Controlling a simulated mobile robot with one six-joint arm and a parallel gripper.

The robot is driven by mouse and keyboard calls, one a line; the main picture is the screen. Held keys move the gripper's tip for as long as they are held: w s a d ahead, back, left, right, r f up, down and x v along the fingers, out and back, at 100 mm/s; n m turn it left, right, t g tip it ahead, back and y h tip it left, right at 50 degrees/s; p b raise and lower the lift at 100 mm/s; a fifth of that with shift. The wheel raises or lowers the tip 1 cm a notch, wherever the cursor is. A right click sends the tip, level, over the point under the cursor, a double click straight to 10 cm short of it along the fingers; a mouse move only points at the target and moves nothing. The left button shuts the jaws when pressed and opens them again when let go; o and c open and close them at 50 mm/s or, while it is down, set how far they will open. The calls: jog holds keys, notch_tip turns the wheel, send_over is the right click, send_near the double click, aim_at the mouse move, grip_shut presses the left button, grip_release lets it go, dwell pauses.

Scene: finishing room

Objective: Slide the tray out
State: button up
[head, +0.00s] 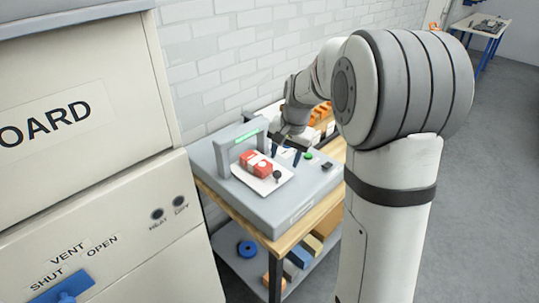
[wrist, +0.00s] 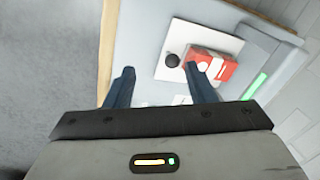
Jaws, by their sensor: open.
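The tray (head: 258,184) is a flat white plate with a dark round knob (head: 277,175) near one corner. It lies on top of a grey machine (head: 290,200), partly beneath a grey arch with a green light bar. A red and white box (head: 256,164) sits on the tray. In the wrist view the tray (wrist: 180,36), the knob (wrist: 172,60) and the box (wrist: 212,66) show beyond the fingers. My gripper (head: 284,154) is over the machine, with its blue fingers apart and nothing between them. In the wrist view the knob appears between the gripper's (wrist: 160,70) fingertips; contact cannot be told.
The machine stands on a wooden bench (head: 322,211) whose lower shelf holds a blue ring (head: 247,249) and several boxes. Orange items (head: 322,112) stand behind it. A cream cabinet (head: 110,200) is close at left, a brick wall behind.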

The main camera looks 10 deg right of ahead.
jog(key=m, duration=0.2)
send_over(278, 171)
jog(key=s+d, duration=0.1)
notch_tip(278, 171, down, 5)
jog(key=shift+w+a+f+p, duration=0.15)
jog(key=shift+f+p, duration=0.15)
jog(key=shift+f, duration=1.05)
jog(key=shift+w+a+f+p, duration=0.15)
jog(key=shift+a+f+p, duration=0.1)
jog(key=shift+f, duration=1.05)
jog(key=shift+w+a+f+p, duration=0.15)
jog(key=shift+f+p, duration=0.15)
jog(key=shift+f, duration=1.05)
jog(key=shift+c, duration=0.5)
grip_shut()
jog(key=shift+d, duration=0.1)
